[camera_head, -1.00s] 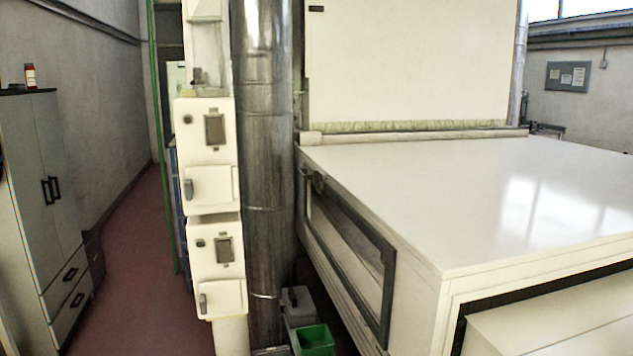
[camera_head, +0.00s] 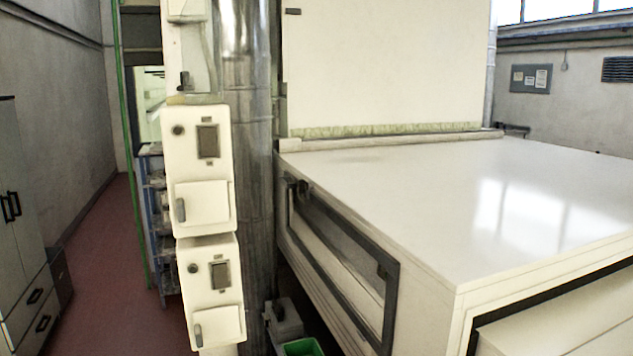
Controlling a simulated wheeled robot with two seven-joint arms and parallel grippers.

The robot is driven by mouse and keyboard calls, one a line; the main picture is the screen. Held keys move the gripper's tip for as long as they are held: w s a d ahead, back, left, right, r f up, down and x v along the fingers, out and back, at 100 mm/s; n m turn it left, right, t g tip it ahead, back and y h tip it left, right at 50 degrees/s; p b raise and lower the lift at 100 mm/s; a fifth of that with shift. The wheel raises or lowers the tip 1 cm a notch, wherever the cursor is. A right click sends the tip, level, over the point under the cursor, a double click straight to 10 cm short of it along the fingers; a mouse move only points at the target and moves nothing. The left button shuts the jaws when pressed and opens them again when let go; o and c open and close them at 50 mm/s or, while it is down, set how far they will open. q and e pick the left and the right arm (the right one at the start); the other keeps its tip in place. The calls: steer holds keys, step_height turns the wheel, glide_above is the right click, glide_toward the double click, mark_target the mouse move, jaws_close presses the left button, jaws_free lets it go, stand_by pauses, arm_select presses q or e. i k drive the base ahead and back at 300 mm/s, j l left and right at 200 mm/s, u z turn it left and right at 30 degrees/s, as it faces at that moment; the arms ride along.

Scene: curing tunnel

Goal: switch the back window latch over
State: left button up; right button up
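A dark-framed window (camera_head: 342,262) runs along the left side wall of the large cream tunnel housing (camera_head: 400,190). A small dark latch-like fitting (camera_head: 303,188) sits at the window's far upper corner. It is too small to tell which way it is turned. Neither of my grippers is in view.
A column with white control boxes (camera_head: 203,210) and a shiny metal duct (camera_head: 248,120) stand left of the housing. A grey container (camera_head: 284,322) and a green bin (camera_head: 303,347) are on the floor beside it. Grey cabinets (camera_head: 22,230) stand at far left. The red floor aisle (camera_head: 105,260) is clear.

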mark_target(303, 186)
steer(key=i+j+z, duration=0.2)
steer(key=j+z, duration=0.15)
steer(key=j, duration=0.3)
steer(key=i+j+z, duration=0.15)
steer(key=j+z, duration=0.2)
steer(key=j, duration=0.3)
steer(key=i+j+z, duration=0.1)
steer(key=j+z, duration=0.25)
steer(key=j, duration=0.35)
steer(key=j+z, duration=0.4)
steer(key=j, duration=0.3)
steer(key=k+j+z, duration=0.2)
steer(key=j+z, duration=0.15)
steer(key=j, duration=0.35)
steer(key=k+j+z, duration=0.2)
steer(key=j+z, duration=0.15)
steer(key=j, duration=0.3)
steer(key=k+j+z, duration=0.35)
steer(key=j, duration=0.25)
steer(key=k+j+z, duration=0.35)
steer(key=j, duration=0.2)
steer(key=i, duration=0.05)
